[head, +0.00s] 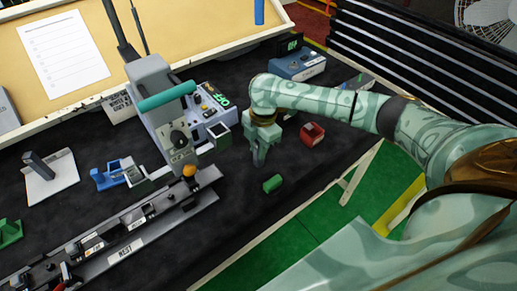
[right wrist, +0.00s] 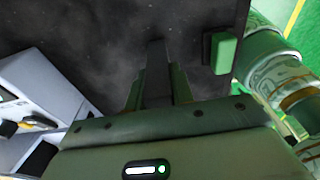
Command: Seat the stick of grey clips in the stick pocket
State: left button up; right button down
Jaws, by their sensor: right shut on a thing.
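My right gripper (head: 259,160) points down above the dark mat, to the right of the grey machine (head: 178,105) with a teal handle. In the right wrist view its fingers (right wrist: 157,92) are closed on a long dark grey bar, which looks like the stick of grey clips (right wrist: 157,65). In the head view the stick is mostly hidden by the fingers. An open-topped grey box (head: 219,137) is at the machine's right side, left of the gripper and apart from it. I cannot tell whether it is the stick pocket. My left gripper is not in view.
A green block (head: 272,184) lies just below the gripper; it also shows in the wrist view (right wrist: 221,52). A red open box (head: 312,132) stands to the right. A rail fixture (head: 125,248) runs along the lower left. A blue holder (head: 111,175) stands left.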

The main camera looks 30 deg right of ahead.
aim_at(257, 142)
jog(key=r, duration=0.1)
jog(key=r+p, duration=0.1)
jog(key=r, duration=0.2)
jog(key=shift+s+a+r+p, duration=0.2)
jog(key=shift+a+p, duration=0.15)
jog(key=shift+p, duration=0.05)
jog(key=s+a+r+p, duration=0.5)
jog(key=s+a+r, duration=0.3)
jog(key=a, duration=0.1)
jog(key=w+r+p, duration=0.7)
jog(key=w+r, duration=0.3)
jog(key=r, duration=0.2)
jog(key=f, duration=0.3)
jog(key=f+b, duration=0.1)
jog(key=f, duration=0.2)
jog(key=f+b, duration=0.1)
jog(key=f, duration=0.2)
jog(key=shift+w+a+f, duration=0.1)
jog(key=shift+w+a, duration=0.15)
jog(key=shift+a, duration=0.05)
jog(key=shift+f, duration=0.1)
jog(key=c, duration=1.2)
grip_release()
